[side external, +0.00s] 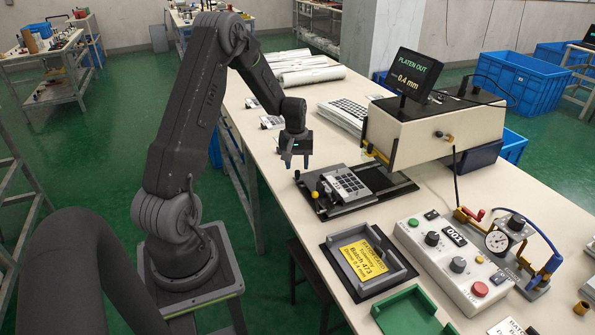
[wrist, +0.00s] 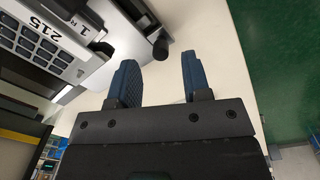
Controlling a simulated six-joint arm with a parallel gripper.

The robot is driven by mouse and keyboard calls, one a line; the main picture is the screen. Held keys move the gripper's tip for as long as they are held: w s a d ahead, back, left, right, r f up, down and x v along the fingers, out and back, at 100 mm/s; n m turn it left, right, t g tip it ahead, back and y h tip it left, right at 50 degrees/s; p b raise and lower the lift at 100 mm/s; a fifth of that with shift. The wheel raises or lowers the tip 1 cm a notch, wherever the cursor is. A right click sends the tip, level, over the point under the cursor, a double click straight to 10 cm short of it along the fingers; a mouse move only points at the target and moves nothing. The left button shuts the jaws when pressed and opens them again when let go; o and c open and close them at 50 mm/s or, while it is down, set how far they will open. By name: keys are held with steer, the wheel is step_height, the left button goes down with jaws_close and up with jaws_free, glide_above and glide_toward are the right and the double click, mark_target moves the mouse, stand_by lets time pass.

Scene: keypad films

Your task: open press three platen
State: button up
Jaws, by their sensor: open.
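The press is a beige box (side external: 435,135) at the back right of the bench, with a small screen (side external: 407,78) reading "PLATEN OUT 0.4 mm". In front of it, a black platen plate on rails (side external: 400,189) carries a keypad panel (side external: 346,186). In the wrist view the keypad (wrist: 45,38), marked "215", lies at upper left, partly cut off. A black knob (wrist: 160,49) projects near the panel's corner, just beyond my fingertips. My gripper (side external: 296,161) hangs above the bench at the left of the platen, fingers down, open and empty; its fingers (wrist: 158,76) also show in the wrist view.
A black tray (side external: 333,262) with a yellow batch card (side external: 367,258) lies nearer, with a green tray (side external: 408,313) beside it. A control box (side external: 455,266) with buttons and a dial gauge (side external: 497,241) stand at right. Paper rolls (side external: 306,72) lie behind.

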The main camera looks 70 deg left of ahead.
step_height(320, 180, up, 10)
steer(key=shift+s, duration=0.15)
stand_by(0.3)
steer(key=s+d+r+m+t, duration=0.1)
steer(key=s+d+r+m, duration=0.2)
steer(key=d, duration=0.5)
steer(key=s+d+r+m+t+y, duration=0.1)
steer(key=d+r+m, duration=0.2)
steer(key=d+r, duration=0.4)
steer(key=s+d+r+m+t, duration=0.1)
steer(key=s+d+r+m, duration=0.15)
steer(key=d, duration=0.65)
steer(key=s+d+r+m+t, duration=0.1)
steer(key=s+d+m+t, duration=0.1)
steer(key=s+d+m, duration=0.2)
steer(key=s+d, duration=0.3)
steer(key=s, duration=0.1)
steer(key=shift+s+d+h, duration=0.15)
steer(key=shift+d+h, duration=0.05)
steer(key=shift+h, duration=0.2)
